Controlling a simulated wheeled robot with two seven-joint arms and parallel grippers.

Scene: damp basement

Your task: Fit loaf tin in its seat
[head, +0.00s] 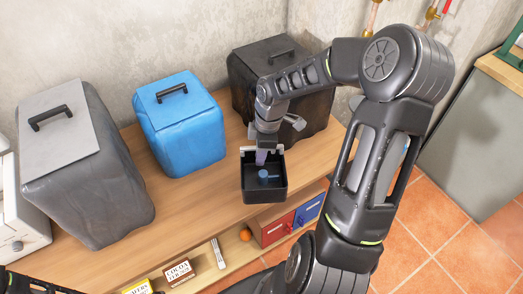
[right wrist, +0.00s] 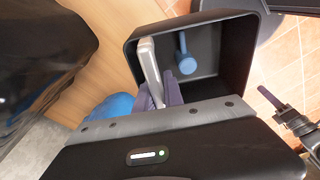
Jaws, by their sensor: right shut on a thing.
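A black, open-topped box, seemingly the loaf tin (head: 249,193), is at the front edge of the wooden bench. It also shows in the right wrist view (right wrist: 240,55). A small blue item (head: 264,175) with a round end and a stem is inside it, clear in the right wrist view (right wrist: 187,64). My right gripper (head: 261,157) points down at the box's back wall and is shut on that wall. Its purple fingertips (right wrist: 165,95) show in the right wrist view. I cannot make out the seat. My left gripper (right wrist: 268,97) shows only partly at the right of the wrist view.
A grey bin (head: 70,160), a blue bin (head: 180,125) and a black bin (head: 238,85) stand behind on the bench (head: 190,210). A lower shelf holds a cocoa box (head: 179,271), an orange (head: 245,234), a red drawer (head: 277,229) and a blue drawer (head: 310,208).

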